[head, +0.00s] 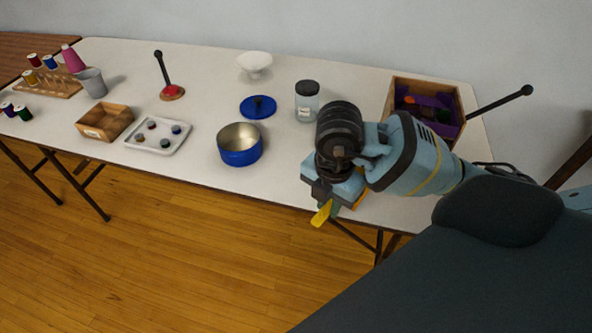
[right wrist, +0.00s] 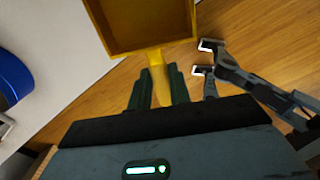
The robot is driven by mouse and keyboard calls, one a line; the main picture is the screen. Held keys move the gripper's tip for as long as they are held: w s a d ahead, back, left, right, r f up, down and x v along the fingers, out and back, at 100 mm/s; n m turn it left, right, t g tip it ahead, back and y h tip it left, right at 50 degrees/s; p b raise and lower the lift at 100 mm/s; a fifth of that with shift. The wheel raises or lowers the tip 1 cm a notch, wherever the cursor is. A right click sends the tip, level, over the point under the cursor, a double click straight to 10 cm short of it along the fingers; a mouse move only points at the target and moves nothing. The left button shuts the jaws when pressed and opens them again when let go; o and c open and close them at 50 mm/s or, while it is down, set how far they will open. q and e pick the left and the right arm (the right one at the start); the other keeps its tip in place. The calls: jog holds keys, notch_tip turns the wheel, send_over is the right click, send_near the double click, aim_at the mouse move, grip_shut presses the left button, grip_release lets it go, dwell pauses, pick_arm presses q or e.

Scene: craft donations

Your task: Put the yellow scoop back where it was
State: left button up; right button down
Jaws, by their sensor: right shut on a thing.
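The yellow scoop (head: 321,215) is held by my right gripper (head: 332,203) near the table's front edge in the head view. In the right wrist view the scoop (right wrist: 191,22) shows its square, open bowl beyond the fingertips. Its short handle runs down between the two dark fingers of the right gripper (right wrist: 159,88), which is shut on it. The arm and wrist hide part of the scoop and the table behind it in the head view. My left gripper is not in view.
On the white table (head: 200,75) stand a blue pot (head: 240,157), a blue lid (head: 258,107), a glass jar (head: 307,103), a white bowl (head: 255,65), a tray (head: 137,137) and a wooden box (head: 105,123). A wooden bin (head: 427,85) with purple things stands at right.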

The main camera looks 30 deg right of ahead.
send_over(288, 188)
jog(key=shift+f, duration=2.4)
jog(key=shift+b, duration=0.3)
jog(key=c, duration=1.3)
grip_release()
jog(key=shift+f, duration=0.1)
notch_tip(288, 188, up, 12)
jog(key=p, duration=0.1)
jog(key=shift+p, duration=0.35)
